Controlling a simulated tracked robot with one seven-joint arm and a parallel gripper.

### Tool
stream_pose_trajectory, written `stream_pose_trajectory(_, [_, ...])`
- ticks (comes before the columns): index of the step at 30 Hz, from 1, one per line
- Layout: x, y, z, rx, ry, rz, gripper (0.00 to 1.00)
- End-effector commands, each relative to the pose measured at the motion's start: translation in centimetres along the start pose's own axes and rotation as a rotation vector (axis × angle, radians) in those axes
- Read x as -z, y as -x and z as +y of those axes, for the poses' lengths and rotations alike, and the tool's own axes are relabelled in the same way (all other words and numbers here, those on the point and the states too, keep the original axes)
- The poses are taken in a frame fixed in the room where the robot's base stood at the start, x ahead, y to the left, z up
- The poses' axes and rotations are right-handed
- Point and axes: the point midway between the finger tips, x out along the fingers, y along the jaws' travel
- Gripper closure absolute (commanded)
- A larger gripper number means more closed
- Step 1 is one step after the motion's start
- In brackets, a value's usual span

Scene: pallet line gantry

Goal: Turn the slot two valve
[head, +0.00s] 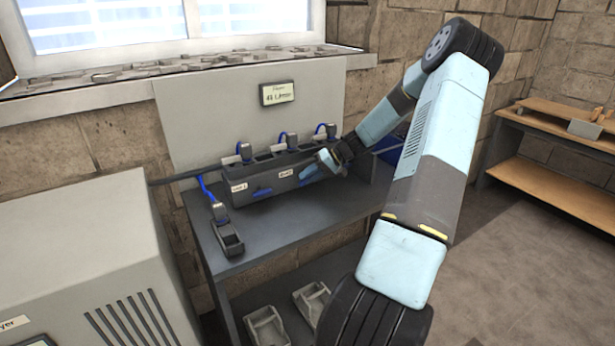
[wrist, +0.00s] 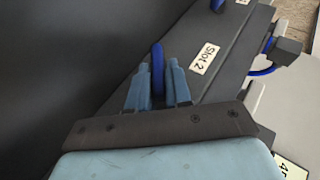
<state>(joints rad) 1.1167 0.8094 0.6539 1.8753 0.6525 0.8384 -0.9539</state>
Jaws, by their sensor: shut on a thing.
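The slot two valve (wrist: 157,52) is a blue handle on the front of a dark manifold box, beside the white "Slot 2" label (wrist: 204,58). In the wrist view my gripper (wrist: 160,75) is shut on this handle, with one blue finger on each side of it. In the head view my gripper (head: 318,168) reaches the front of the box (head: 265,188) from the right, just right of the slot 2 label (head: 286,173). The handle there is mostly hidden by my fingers. The slot 1 valve (head: 262,192) is a blue handle further left on the same box.
Grey trays (head: 266,328) sit on the lower shelf. A large grey cabinet (head: 75,245) stands at left, and a wooden bench (head: 560,190) at right.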

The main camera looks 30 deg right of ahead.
Motion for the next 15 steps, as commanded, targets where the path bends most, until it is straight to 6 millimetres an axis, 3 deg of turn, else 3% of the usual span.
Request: stream_pose_trajectory(15, [-0.12, -0.05, 1.15, 0.392, -0.168, 0.004, 1.0])
